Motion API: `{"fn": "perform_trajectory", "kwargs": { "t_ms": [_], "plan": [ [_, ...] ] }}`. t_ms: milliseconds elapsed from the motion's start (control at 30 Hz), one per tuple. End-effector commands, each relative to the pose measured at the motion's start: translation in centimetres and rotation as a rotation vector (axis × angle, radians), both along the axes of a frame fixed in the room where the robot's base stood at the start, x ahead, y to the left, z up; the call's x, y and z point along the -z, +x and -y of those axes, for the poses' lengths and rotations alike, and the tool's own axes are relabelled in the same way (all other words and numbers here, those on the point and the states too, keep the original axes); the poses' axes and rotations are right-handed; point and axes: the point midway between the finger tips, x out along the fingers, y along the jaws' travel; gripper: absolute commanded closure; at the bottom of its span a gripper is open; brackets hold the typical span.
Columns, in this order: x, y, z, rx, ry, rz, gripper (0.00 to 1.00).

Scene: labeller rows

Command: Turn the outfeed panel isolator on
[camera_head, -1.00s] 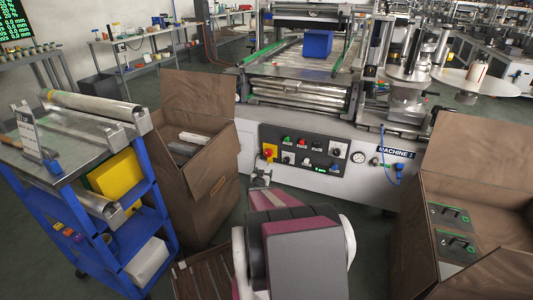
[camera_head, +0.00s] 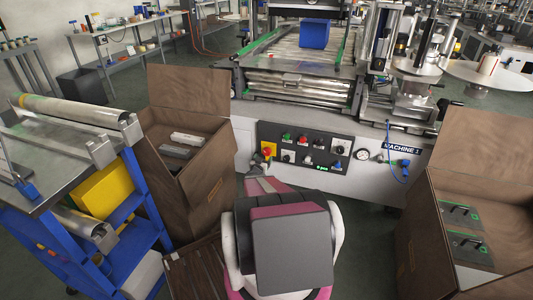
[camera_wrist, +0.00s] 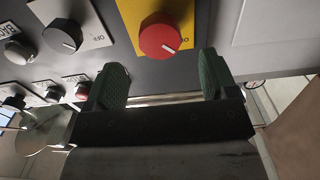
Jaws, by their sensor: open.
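The isolator is a red round knob (camera_wrist: 166,35) on a yellow plate (camera_wrist: 130,12), with a short white mark towards its lower right edge in the wrist view. In the head view the red knob (camera_head: 267,151) sits at the left end of the dark control panel (camera_head: 328,178) on the machine front. My gripper (camera_wrist: 162,78) is open and empty. Its two green-padded fingers show below and to either side of the knob in the wrist view, apart from it. In the head view my arm reaches towards the panel, and the gripper end is small below the knob.
A grey selector (camera_wrist: 62,36) on a pale plate and several push buttons sit beside the isolator. An open brown box (camera_head: 185,160) stands left of the panel, another (camera_head: 425,215) at right. A blue cart (camera_head: 75,255) stands far left.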

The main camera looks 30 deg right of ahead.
Motion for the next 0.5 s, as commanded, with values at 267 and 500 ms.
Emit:
{"fn": "perform_trajectory", "kwargs": {
  "t_ms": [267,500],
  "plan": [
    [0.2,3.5,3.9,0.001,0.001,0.001,0.21],
    [0.0,4.5,5.3,0.0,0.0,0.0,0.21]
  ]
}}
